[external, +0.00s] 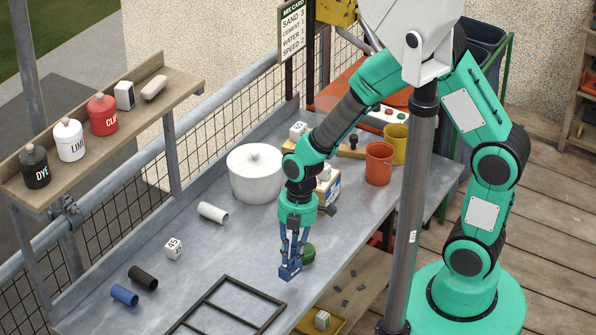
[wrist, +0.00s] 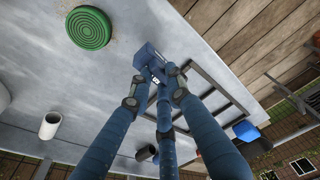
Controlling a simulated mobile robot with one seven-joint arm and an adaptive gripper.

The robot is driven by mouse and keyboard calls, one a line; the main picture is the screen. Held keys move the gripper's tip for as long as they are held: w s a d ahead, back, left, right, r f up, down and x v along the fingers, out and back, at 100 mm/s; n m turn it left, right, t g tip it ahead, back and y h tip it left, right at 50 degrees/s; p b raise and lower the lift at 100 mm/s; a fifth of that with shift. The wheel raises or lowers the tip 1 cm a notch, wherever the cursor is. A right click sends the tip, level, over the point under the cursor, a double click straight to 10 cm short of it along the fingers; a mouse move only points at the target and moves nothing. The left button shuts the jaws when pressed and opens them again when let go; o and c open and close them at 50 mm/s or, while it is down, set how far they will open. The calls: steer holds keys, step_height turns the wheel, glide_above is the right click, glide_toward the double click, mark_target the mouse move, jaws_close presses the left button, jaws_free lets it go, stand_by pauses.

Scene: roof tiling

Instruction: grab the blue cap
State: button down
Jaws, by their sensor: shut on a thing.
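My gripper (external: 291,262) points down over the front right part of the grey bench. Its blue fingers (wrist: 163,88) are shut on a small boxy blue piece (external: 289,272) with a pale mark. In the wrist view the blue piece (wrist: 148,57) sits at the fingertips, and the fingers hide part of it. I cannot tell whether it touches the bench. I cannot tell for sure that it is a cap.
A green round disc (external: 308,253) lies close beside my gripper. A dark frame (external: 235,308) lies at the front. A black cylinder (external: 143,278), a white cylinder (external: 212,212) and a numbered cube (external: 173,248) lie to the left. A white pot (external: 254,178) stands behind.

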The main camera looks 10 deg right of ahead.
steer(key=s+d, duration=0.4)
steer(key=d, duration=0.1)
steer(key=shift+s+d+r+p, duration=0.25)
steer(key=shift+d+r+p, duration=0.05)
steer(key=shift+d+r, duration=0.05)
steer(key=shift+d, duration=0.1)
stand_by(0.5)
